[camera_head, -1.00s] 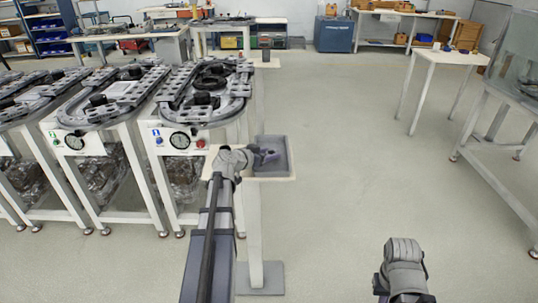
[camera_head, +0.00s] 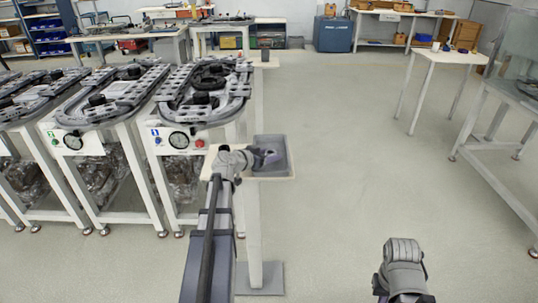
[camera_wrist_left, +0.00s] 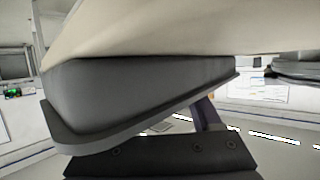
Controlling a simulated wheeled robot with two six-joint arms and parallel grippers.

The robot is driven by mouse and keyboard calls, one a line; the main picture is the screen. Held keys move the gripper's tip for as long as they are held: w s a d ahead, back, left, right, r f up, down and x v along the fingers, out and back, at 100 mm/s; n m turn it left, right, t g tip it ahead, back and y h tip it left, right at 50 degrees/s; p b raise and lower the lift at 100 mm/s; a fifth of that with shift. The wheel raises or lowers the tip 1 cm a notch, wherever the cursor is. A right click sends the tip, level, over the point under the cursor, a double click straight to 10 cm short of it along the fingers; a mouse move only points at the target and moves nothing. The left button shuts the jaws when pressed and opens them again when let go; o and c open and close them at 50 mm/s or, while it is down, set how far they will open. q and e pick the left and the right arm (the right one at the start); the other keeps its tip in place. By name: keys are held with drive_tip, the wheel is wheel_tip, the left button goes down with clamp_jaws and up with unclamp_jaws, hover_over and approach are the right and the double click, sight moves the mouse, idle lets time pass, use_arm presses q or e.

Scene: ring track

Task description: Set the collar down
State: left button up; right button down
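My left gripper (camera_head: 267,157) is at the grey tray (camera_head: 287,158) on a small pale stand. It is small and blurred in the head view, over or inside the tray, and I cannot tell whether its fingers are apart. I cannot make out a collar at the gripper. The left wrist view shows the outer wall of a grey tray (camera_wrist_left: 140,90) close up, against a beige surface, with no fingertips clear. My right arm shows at the bottom right of the head view, but its fingers do not.
Benches with oval ring tracks (camera_head: 205,90) stand to the left of the tray, the nearest close beside its stand. A white table (camera_head: 450,57) and a glass-sided bench (camera_head: 520,95) stand at the right. The floor between is clear.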

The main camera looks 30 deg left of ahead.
use_arm(q)
drive_tip(key=shift+s+f, duration=0.15)
drive_tip(key=shift+f, duration=0.1)
drive_tip(key=shift+r+p, duration=0.3)
drive_tip(key=shift+p, duration=0.2)
drive_tip(key=shift+a+r+p, duration=0.2)
drive_tip(key=shift+r+p, duration=0.2)
drive_tip(key=shift+p, duration=0.1)
drive_tip(key=p+v, duration=0.3)
drive_tip(key=v, duration=0.6)
drive_tip(key=shift+s+a+r+p, duration=0.1)
drive_tip(key=shift+s+r+p, duration=0.05)
drive_tip(key=shift+s+p, duration=0.25)
drive_tip(key=shift+v, duration=0.75)
drive_tip(key=shift+s, duration=0.1)
